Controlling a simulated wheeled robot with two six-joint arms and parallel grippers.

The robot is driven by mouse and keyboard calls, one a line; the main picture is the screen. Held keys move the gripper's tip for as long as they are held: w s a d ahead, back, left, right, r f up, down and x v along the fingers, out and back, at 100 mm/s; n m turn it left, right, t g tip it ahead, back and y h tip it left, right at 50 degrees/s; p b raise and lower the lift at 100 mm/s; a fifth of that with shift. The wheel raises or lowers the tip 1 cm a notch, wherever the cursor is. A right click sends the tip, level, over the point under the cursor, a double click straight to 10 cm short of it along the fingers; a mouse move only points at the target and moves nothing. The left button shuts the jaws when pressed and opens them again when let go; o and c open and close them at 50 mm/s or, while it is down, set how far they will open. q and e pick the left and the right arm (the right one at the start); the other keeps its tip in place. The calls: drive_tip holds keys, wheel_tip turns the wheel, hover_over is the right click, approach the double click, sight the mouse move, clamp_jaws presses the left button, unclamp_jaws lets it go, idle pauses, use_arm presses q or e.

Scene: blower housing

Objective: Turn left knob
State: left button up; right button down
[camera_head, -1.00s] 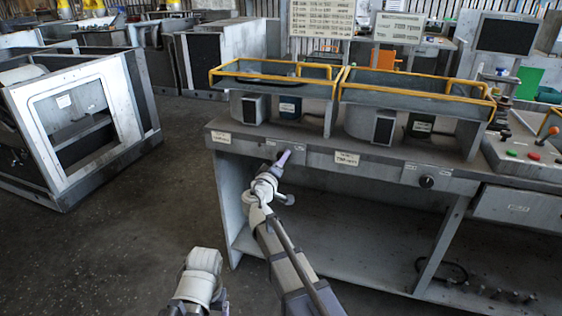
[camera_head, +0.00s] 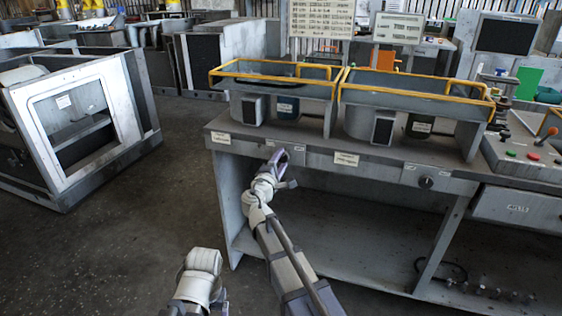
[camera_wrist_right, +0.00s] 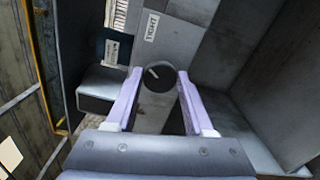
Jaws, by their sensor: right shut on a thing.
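The left knob (camera_wrist_right: 157,78) is a round dark knob with a short pale mark that stands tilted in the right wrist view. It sits on the front panel of the grey bench (camera_head: 228,190). My right gripper (camera_head: 284,168) is at this panel, below the left yellow-railed tray. In the right wrist view its two lilac fingers (camera_wrist_right: 160,88) stand on either side of the knob, shut on it. In the head view the fingers hide the knob. My left gripper is not in view.
A second dark knob (camera_head: 426,182) is farther right on the same panel. Yellow-railed trays (camera_head: 275,70) stand on the bench top. A control box (camera_head: 525,160) with buttons is at the right. The floor (camera_head: 130,230) left of the bench is clear.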

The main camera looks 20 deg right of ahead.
drive_tip(key=shift+n, duration=0.4)
idle(0.3)
drive_tip(key=shift+c, duration=1.4)
unclamp_jaws()
drive_tip(key=v, duration=0.7)
drive_tip(key=shift+s+a, duration=0.25)
drive_tip(key=shift+s, duration=0.1)
drive_tip(key=x, duration=0.8)
